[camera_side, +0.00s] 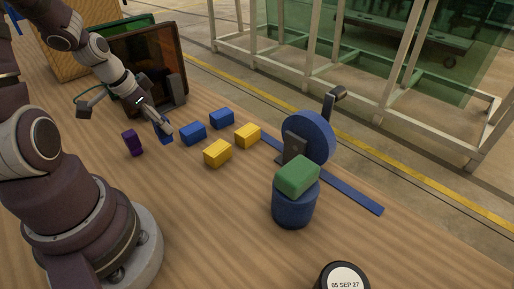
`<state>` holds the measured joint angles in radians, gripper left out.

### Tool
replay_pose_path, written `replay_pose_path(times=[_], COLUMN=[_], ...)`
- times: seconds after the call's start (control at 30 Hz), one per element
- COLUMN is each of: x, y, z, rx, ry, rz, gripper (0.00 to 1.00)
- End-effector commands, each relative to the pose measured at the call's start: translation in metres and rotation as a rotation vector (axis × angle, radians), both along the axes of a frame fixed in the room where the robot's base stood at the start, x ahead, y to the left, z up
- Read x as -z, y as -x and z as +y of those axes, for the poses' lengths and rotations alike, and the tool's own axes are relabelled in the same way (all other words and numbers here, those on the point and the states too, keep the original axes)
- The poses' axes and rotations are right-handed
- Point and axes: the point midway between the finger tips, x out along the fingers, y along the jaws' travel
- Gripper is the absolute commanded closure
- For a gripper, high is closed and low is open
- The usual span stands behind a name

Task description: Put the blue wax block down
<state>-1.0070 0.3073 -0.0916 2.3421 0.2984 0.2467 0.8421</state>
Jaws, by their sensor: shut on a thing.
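My gripper (164,130) is at the left of the table, near the dark framed panel, pointing down. It is shut on a blue wax block (166,140), which is partly hidden by the fingers. The held block is low over the wooden table; I cannot tell whether it touches the surface. Two other blue blocks lie to its right, a nearer one (193,133) and a farther one (222,118). A purple block (132,143) stands to its left.
Two yellow blocks (217,153) (247,135) lie right of the blue ones. A green block (297,176) sits on a blue cylinder (295,207), before an upright blue disc (317,136) and a flat blue strip (350,192). A dark panel (151,62) stands behind my gripper. The front table is mostly clear.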

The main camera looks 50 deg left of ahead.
Motion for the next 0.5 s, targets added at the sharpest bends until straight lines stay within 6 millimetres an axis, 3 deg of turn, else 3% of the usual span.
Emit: replay_pose_path(times=[0.17,0.33,0.5], x=[-0.003,-0.008,-0.015], y=[-0.017,-0.032,-0.023], z=[-0.039,-0.106,-0.184], rx=[0.251,0.679,1.191], ry=[0.001,0.000,-0.005], rz=[0.007,0.016,0.019], gripper=[1.00,1.00,1.00])
